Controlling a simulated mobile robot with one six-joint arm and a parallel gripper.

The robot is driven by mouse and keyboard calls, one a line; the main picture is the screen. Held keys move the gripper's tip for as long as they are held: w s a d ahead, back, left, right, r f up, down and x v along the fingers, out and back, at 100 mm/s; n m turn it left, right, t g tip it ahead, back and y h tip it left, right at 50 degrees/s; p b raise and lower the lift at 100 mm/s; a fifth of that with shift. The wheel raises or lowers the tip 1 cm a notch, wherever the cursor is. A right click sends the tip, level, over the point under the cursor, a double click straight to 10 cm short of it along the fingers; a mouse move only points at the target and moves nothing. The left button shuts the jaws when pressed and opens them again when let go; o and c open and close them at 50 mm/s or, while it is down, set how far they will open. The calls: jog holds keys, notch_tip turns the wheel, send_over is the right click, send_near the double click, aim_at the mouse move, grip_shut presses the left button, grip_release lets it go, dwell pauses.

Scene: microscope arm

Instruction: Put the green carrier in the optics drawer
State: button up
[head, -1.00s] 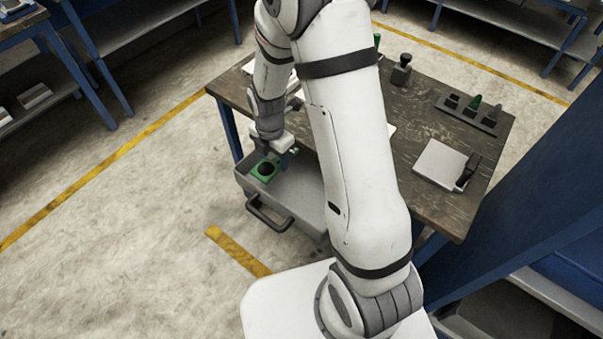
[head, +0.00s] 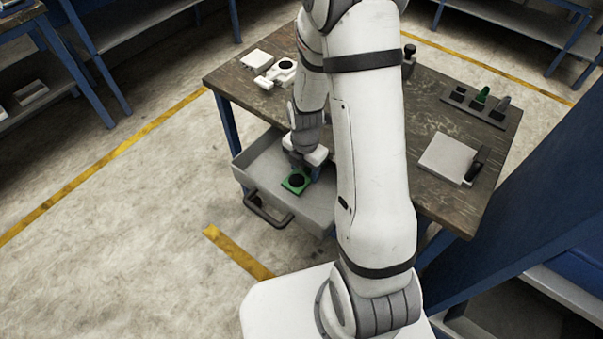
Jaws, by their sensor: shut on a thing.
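The green carrier (head: 296,181) is a small flat green plate with a dark round middle. It shows over the right part of the open grey drawer (head: 258,166), within the drawer's outline. I cannot tell whether it touches the drawer floor. My gripper (head: 303,169) points down at the carrier's far edge and is shut on it. The fingertips are small and partly hidden behind the carrier and wrist. The drawer is pulled out from under the table's front left side, with a dark handle (head: 268,211) on its front. My arm hides the drawer's right end.
The dark wooden table (head: 425,105) holds a white microscope-like part (head: 278,74), a white block (head: 257,59), a rack with several small pieces (head: 476,104) and a pale plate (head: 447,156) with a dark handle. The drawer's left part is empty.

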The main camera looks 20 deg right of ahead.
jog(key=shift+f, duration=0.2)
jog(key=o, duration=1)
jog(key=shift+o, duration=0.2)
